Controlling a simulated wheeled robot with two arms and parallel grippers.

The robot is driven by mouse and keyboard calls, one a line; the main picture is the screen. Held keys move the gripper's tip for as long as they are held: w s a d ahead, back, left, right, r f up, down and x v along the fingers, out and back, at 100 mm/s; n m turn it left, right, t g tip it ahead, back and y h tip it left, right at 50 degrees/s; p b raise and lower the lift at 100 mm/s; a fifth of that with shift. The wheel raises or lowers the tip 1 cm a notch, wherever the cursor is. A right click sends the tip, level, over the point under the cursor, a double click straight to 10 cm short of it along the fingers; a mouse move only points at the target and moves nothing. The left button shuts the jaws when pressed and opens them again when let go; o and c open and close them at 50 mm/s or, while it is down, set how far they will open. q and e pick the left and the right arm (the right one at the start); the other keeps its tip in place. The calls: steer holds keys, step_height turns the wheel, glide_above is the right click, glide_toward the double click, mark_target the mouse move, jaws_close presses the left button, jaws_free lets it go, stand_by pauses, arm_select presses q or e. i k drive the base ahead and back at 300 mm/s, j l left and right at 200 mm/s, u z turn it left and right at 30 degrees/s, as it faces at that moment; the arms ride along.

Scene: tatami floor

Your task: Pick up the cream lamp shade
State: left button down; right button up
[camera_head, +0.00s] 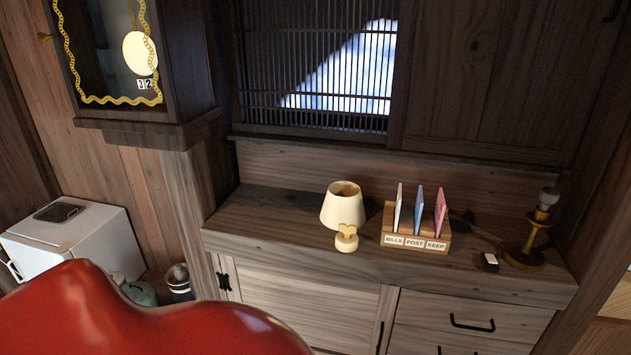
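The cream lamp shade (342,208) stands upright on the wooden cabinet top, wide end down, with its open narrow end facing up. A small pale wooden piece with a heart-shaped top (346,239) is in front of it and hides part of its lower edge. A brass lamp base (526,256) with a bare bulb stands at the right end of the cabinet. Neither of my grippers is in view.
Right of the shade is a wooden letter rack (416,243) holding several cards. A small black-and-white item (489,261) lies near the lamp base. The cabinet top (262,219) is clear left of the shade. A wall clock (140,55) hangs upper left.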

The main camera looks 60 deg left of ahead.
mark_target(343, 203)
steer(key=u, duration=1.65)
